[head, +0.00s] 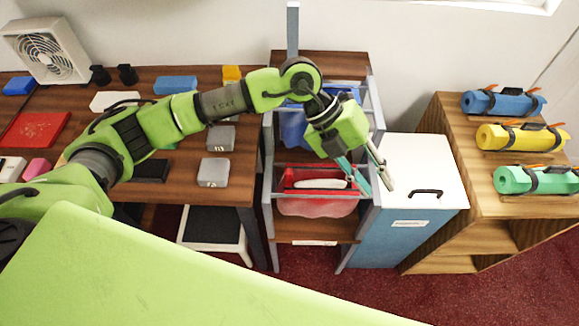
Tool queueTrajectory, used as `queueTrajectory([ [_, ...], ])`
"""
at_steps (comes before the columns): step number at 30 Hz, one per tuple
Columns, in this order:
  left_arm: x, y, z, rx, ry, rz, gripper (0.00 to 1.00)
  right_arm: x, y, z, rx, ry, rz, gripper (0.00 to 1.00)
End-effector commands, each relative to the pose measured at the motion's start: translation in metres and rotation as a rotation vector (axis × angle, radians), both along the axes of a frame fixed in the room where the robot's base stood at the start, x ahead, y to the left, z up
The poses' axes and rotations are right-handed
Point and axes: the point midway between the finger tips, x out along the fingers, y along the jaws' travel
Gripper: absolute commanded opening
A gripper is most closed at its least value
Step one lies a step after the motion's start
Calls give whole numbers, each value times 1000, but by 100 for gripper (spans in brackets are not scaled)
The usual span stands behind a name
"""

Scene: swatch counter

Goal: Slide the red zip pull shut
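A red pouch (317,205) hangs in the front of the metal-framed rack, with a red upper edge and a pale, open-looking strip along its top. I cannot clearly pick out the zip pull on it; the pouch's right end lies close to my gripper's fingers. My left gripper (378,188) points down, just right of the pouch and over the rack's right edge. Its two fingers are apart and nothing shows between them. I cannot tell whether a finger touches the pouch. My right gripper is out of view.
A blue pouch (293,132) hangs behind the red one, partly covered by my arm. A white-topped blue cabinet (412,160) stands right of the rack. A wooden shelf (445,150) holds rolled mats. The wooden counter (240,142) at left carries several swatches and a fan (45,50).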

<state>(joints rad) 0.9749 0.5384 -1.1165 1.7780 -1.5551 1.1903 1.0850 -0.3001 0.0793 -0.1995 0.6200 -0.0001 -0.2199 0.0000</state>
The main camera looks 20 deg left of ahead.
Motion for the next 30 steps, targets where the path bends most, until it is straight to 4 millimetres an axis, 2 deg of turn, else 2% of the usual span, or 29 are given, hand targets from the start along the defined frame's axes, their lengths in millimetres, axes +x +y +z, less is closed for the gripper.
queueTrajectory([
  [1, 18, 34, -12, 146, -23, 21, 28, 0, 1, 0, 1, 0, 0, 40],
  [3, 38, 80, -25, 332, -41, 58, 28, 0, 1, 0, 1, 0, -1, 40],
  [6, 59, 138, -28, 541, -55, 122, 28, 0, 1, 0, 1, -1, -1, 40],
  [9, 72, 178, -24, 678, -63, 177, 28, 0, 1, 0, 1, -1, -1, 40],
  [10, 75, 186, -23, 705, -64, 188, 28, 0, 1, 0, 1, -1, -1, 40],
  [13, 78, 200, -22, 754, -65, 211, 28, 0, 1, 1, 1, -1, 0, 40],
  [17, 78, 203, -31, 763, -61, 214, 28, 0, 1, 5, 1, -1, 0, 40],
  [20, 77, 202, -47, 762, -60, 211, 28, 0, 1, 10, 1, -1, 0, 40],
  [30, 77, 201, -119, 759, -60, 210, 28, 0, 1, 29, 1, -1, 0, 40],
])
